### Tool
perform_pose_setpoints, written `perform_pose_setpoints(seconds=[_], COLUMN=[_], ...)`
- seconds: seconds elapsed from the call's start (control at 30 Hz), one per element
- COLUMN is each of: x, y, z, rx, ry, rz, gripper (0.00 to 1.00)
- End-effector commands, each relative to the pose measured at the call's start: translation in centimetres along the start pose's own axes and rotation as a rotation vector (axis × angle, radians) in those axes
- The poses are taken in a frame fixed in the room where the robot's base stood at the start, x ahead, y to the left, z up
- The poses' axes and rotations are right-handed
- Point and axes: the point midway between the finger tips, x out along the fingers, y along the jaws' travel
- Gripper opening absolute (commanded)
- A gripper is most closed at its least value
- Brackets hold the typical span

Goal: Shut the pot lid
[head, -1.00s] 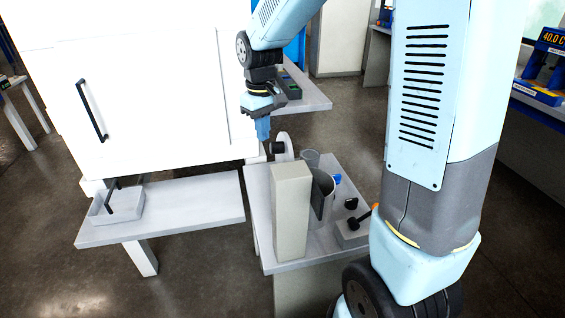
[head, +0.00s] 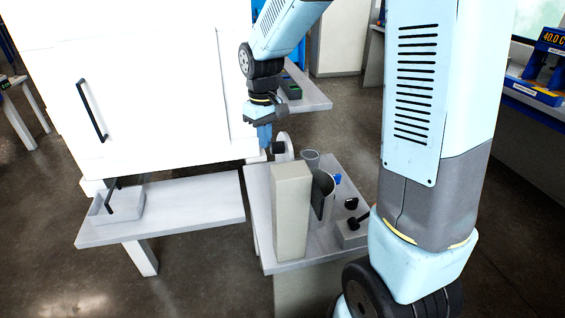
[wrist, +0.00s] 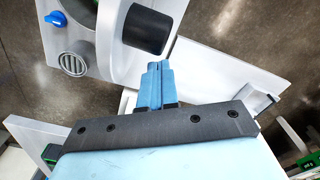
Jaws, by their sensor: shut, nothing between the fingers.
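A pale round disc with a black knob, which looks like the pot lid (head: 286,142), stands on edge at the back of the small bench. Its black knob (head: 279,148) faces left, and the knob shows large in the wrist view (wrist: 148,30). My gripper (head: 265,146) points down just left of the knob. Its blue fingers (wrist: 157,68) are shut and empty, close below the knob in the wrist view; I cannot tell whether they touch it. A grey cylinder, perhaps the pot (head: 329,198), stands nearer on the bench, partly hidden by a beige block.
The beige block (head: 290,212) stands upright at the bench's front left. A small box with a black lever (head: 352,230) and a blue knob (head: 337,179) are to the right. A white cabinet (head: 140,100) is close left of my gripper. A shelf with a tray (head: 118,207) lies below it.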

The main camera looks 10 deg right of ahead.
Motion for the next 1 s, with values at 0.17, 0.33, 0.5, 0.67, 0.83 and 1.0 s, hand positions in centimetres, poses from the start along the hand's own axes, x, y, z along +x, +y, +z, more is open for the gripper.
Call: perform_pose_setpoints(seconds=[0.17,0.33,0.5,0.67,0.83,1.0], x=[-0.2,-0.3,-0.5,-0.6,-0.7,-0.8], y=[0.8,1.5,2.2,2.9,3.6,4.2], z=[0.5,0.9,1.3,1.7,2.1,2.5], rx=[0.002,0.002,0.002,0.003,0.003,0.002], ry=[0.000,0.000,0.000,0.000,0.000,0.000], rz=[0.000,0.000,0.000,0.000,0.000,0.000], gripper=[0.00,0.00,0.00,0.00,0.00,0.00])
